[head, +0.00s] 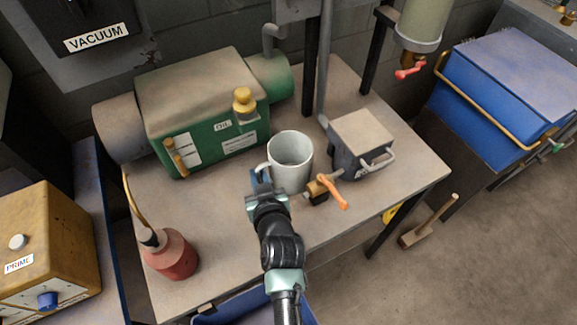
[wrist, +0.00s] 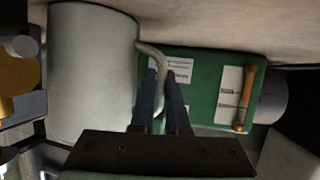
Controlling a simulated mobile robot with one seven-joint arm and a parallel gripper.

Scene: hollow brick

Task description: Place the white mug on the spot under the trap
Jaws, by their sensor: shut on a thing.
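The white mug (head: 290,160) is upright over the middle of the bench, in front of the green pump; it fills the left of the wrist view (wrist: 92,75). My gripper (head: 260,182) is shut on the mug's handle, with a finger on each side of it in the wrist view (wrist: 162,88). I cannot tell whether the mug's base touches the bench. A pale hanging cylinder with a red valve (head: 420,25), perhaps the trap, is at the upper right. The spot under it is not clearly seen.
The green pump (head: 205,115) stands behind left of the mug. A grey box (head: 361,145) and an orange-handled valve (head: 328,190) are close on its right. A red oil can (head: 172,257) stands front left. The bench (head: 235,235) is clear in front.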

